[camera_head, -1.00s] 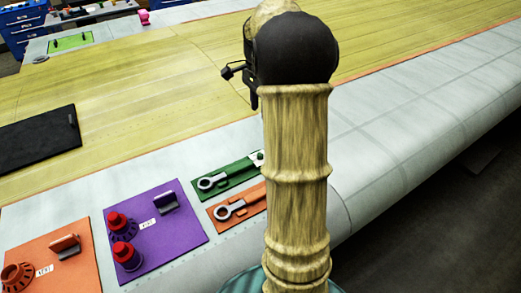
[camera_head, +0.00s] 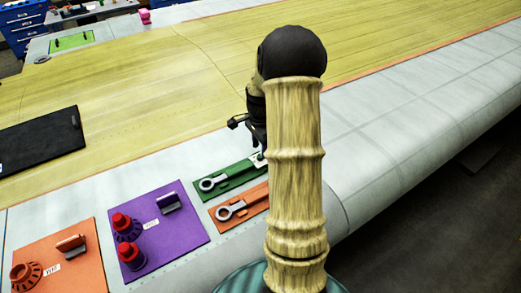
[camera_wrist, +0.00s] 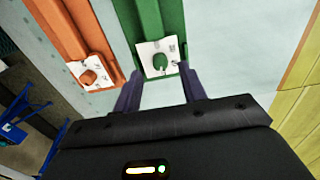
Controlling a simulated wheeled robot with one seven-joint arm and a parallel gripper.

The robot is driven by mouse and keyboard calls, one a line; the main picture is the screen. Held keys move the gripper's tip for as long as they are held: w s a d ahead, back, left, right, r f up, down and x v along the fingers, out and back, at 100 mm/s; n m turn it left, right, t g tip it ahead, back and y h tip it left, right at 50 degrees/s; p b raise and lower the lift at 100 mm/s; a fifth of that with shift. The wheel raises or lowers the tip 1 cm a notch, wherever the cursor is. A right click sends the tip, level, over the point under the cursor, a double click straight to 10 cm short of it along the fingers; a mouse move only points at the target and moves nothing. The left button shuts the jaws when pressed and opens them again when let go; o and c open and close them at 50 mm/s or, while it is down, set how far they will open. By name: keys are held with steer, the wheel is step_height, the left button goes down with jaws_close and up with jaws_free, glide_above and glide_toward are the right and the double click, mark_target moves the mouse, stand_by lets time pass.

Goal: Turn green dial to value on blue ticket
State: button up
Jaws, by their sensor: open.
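The green dial is a small green knob (camera_wrist: 159,62) on a white marked plate (camera_wrist: 172,47) at the end of a long green panel (camera_wrist: 146,16) in the wrist view. The plate's marks are too small to read. My gripper (camera_wrist: 159,82) is open, with its dark fingertips on either side of the near end of the plate; the knob shows just beyond the gap between them. In the head view my gripper (camera_head: 259,146) is over the right end of the green panel (camera_head: 236,174), partly hidden by my arm. I cannot make out a blue ticket.
An orange panel (camera_head: 246,203) with a similar knob (camera_wrist: 88,77) lies beside the green one. A purple panel (camera_head: 178,233) with red knobs and another orange panel (camera_head: 85,270) lie to the left. A black board (camera_head: 40,143) lies on the yellow wing skin (camera_head: 150,85).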

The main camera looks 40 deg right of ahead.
mark_target(260, 155)
steer(key=shift+f, duration=1.55)
jaws_close()
